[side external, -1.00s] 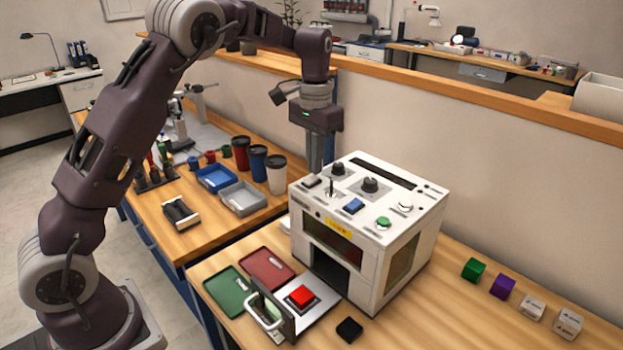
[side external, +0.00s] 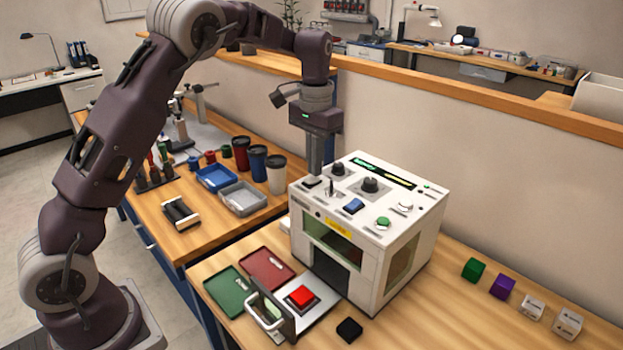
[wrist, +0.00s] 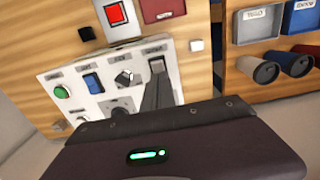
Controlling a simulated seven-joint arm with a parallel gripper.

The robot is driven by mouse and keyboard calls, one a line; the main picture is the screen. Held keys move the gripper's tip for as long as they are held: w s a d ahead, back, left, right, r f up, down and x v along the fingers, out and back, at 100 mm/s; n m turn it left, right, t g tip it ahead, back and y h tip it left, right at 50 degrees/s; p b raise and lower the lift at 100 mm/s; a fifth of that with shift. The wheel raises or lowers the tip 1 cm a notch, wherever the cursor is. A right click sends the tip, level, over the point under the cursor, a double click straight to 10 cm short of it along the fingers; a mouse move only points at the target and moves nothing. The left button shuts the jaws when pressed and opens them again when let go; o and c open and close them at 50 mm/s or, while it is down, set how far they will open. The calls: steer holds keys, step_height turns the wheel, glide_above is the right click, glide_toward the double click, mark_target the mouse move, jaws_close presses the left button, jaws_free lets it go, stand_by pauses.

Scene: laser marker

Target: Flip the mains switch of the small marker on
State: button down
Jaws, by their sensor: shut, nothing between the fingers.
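The small marker (side external: 370,235) is a white box with knobs, buttons and switches on its sloping top panel.
A toggle lever (side external: 330,187), knob (side external: 370,185), blue button (side external: 353,206) and green button (side external: 383,223) crowd the panel. A red block (side external: 301,296) sits on the plate before the opening. Green (side external: 229,290) and red (side external: 266,268) trays lie left; cups stand behind.

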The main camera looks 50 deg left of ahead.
step_height(320, 180, up, 6)
steer(key=shift+r, duration=0.15)
stand_by(0.3)
steer(key=s+d+r+t, duration=0.15)
steer(key=s+r, duration=0.25)
steer(key=s, duration=0.4)
steer(key=s+d+r+t, duration=0.1)
steer(key=s+d+r, duration=0.2)
steer(key=s+r, duration=0.3)
steer(key=s+d+f+t, duration=0.1)
steer(key=s+f, duration=0.2)
steer(key=s, duration=0.6)
steer(key=s+d+f+t, duration=0.2)
steer(key=s+f, duration=0.2)
steer(key=s, duration=0.5)
steer(key=shift+s+f, duration=0.2)
steer(key=shift+s, duration=0.05)
